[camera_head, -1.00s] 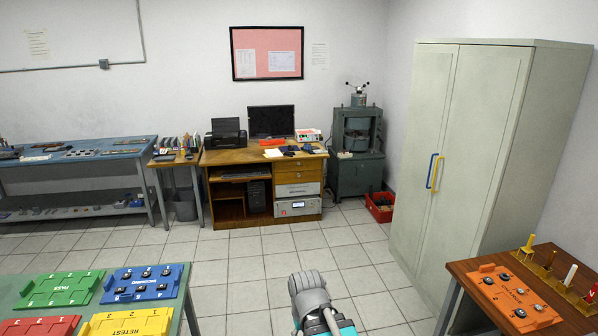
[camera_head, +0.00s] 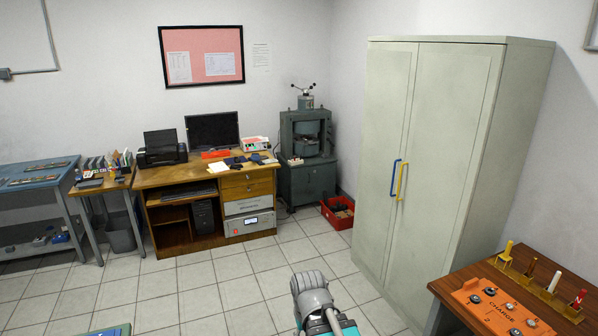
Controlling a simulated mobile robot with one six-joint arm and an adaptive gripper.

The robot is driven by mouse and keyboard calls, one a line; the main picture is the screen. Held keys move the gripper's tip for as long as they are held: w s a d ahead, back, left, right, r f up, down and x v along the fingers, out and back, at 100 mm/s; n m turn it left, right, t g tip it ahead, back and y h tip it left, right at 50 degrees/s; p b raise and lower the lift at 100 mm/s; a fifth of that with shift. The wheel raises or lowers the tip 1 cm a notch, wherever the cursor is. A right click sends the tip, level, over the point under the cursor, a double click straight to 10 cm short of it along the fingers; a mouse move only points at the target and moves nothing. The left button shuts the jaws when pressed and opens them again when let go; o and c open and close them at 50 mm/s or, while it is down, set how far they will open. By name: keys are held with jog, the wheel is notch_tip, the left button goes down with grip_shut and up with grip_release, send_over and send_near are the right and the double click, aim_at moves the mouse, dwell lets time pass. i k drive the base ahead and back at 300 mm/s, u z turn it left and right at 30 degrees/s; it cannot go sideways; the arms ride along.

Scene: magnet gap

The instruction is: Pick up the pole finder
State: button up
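I cannot tell for certain which thing is the pole finder. Several upright sticks stand in a wooden rack at the lower right: a yellow one (camera_head: 506,252), a brown one (camera_head: 529,266), a white one (camera_head: 555,281) and a red one with a pale mark (camera_head: 578,298). The rack stands on a brown wooden table (camera_head: 460,281). A grey and teal part of my own arm shows at the bottom middle, well left of the table. My gripper's fingers are not visible.
A tall pale cabinet (camera_head: 440,160) stands behind the table. A wooden desk (camera_head: 160,180), a press (camera_head: 306,180) and a red crate (camera_head: 337,213) stand farther back. The tiled floor ahead is clear.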

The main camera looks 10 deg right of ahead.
aim_at(505, 257)
jog(key=z, duration=0.25)
jog(key=i, duration=0.65)
jog(key=z, duration=0.8)
jog(key=i, duration=0.55)
jog(key=z, duration=0.7)
jog(key=i, duration=0.65)
jog(key=z, duration=0.3)
jog(key=k, duration=0.9)
jog(key=z, duration=0.15)
jog(key=i, duration=0.15)
